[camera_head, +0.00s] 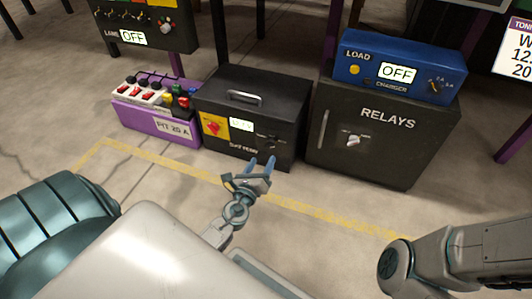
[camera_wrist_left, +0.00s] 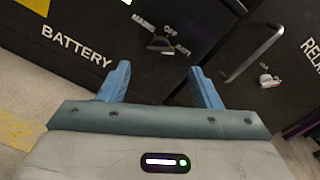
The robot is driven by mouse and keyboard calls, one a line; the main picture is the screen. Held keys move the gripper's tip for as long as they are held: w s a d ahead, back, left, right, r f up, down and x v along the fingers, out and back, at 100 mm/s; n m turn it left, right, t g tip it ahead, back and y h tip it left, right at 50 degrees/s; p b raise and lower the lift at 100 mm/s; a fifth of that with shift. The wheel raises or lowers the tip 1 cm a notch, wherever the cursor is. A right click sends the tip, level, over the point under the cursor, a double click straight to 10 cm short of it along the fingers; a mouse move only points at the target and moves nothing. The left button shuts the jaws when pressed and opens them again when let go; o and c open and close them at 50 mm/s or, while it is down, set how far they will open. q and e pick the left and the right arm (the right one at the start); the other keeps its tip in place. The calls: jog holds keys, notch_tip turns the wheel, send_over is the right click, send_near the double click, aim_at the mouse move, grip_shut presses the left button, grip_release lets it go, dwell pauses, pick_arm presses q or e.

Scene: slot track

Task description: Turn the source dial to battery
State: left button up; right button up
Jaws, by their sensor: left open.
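The source dial (camera_wrist_left: 160,46) is a small dark knob on the black battery box, with MAINS, OFF and a partly readable BATT label around it in the left wrist view. It is small and dark in the head view (camera_head: 271,146), and I cannot tell which label it points at. The battery box (camera_head: 275,97) stands on the floor, with BATTERY lettering on its front. My left gripper (camera_head: 262,162) is open and empty in front of the box's lower right. In the wrist view its blue fingers (camera_wrist_left: 160,85) are apart below the dial, not around it. My right gripper is out of view.
A purple switch box (camera_head: 150,121) stands left of the battery box. A dark RELAYS cabinet (camera_head: 385,135) with a blue charger (camera_head: 360,62) on top stands to the right. A yellow floor line (camera_head: 315,211) crosses in front. A lane panel (camera_head: 165,42) is behind.

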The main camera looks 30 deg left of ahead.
pick_arm(q)
jog(key=shift+v, duration=2.1)
